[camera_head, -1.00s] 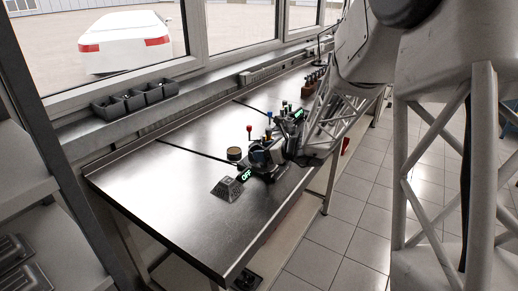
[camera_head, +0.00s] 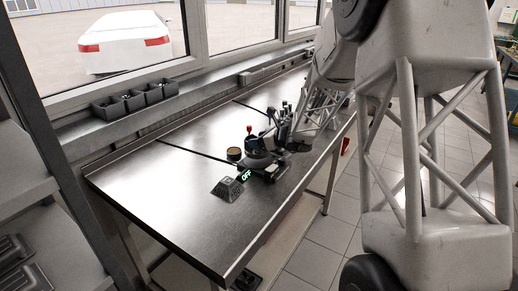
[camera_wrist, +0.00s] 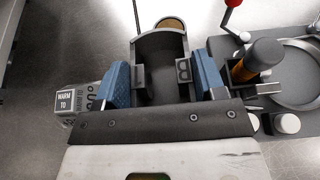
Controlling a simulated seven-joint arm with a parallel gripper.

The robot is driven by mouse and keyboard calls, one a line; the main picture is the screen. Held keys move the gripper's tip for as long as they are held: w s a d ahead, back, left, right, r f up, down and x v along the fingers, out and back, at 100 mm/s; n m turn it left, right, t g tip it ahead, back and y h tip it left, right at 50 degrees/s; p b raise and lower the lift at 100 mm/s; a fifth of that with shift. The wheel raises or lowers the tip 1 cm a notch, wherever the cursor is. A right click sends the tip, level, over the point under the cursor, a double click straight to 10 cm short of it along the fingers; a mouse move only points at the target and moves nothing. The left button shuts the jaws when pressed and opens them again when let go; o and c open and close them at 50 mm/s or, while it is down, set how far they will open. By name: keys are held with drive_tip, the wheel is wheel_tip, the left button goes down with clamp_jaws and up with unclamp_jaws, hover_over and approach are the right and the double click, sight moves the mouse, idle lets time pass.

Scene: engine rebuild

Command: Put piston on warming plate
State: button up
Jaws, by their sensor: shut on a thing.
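The piston (camera_wrist: 160,48) is a dark grey, hollow cylinder in the wrist view. My gripper (camera_wrist: 163,80) is shut on it, with a blue pad on each side. In the head view, my gripper (camera_head: 278,140) is low over the bench, and the piston is hard to tell apart there. A dark unit with a green OFF display (camera_head: 245,175) stands just below and left of my gripper. It appears to be the warming plate. Its top is partly covered, and I cannot tell whether the piston touches it.
A round brown-topped tin (camera_head: 234,154) and a red-knobbed lever (camera_head: 249,128) stand behind. An orange-and-black handle (camera_wrist: 258,60) is close right. The bench's front left is clear.

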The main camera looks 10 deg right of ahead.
drive_tip(key=shift+f, duration=1.75)
drive_tip(key=shift+f, duration=0.15)
drive_tip(key=o, duration=1.2)
drive_tip(key=shift+s+d+r, duration=0.25)
drive_tip(key=shift+d+r, duration=0.05)
drive_tip(key=shift+r, duration=0.05)
drive_tip(key=v, duration=1.1)
drive_tip(key=shift+s, duration=0.1)
